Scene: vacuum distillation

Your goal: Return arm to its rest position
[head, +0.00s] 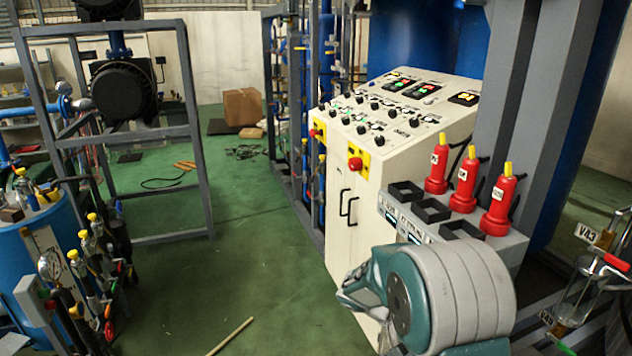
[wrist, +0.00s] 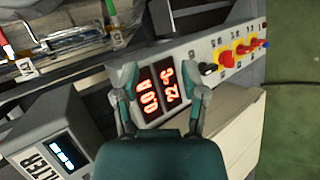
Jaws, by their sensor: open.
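My gripper (wrist: 163,82) is in the wrist view, its two teal and grey fingers apart and nothing held between them. Beyond the fingers is a light panel with two red digital displays (wrist: 158,88); I cannot tell how far off it is. In the head view, a grey and teal part of my arm (head: 450,295) fills the lower right, in front of the white control cabinet. The gripper's fingertips cannot be made out clearly there.
The cabinet (head: 345,225) has knobs and red emergency buttons. Red handles with yellow tips (head: 465,180) stand beside it. Glassware with a VA3 tag (head: 590,285) is at far right. A FILTER box (wrist: 55,140) is close left of the gripper.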

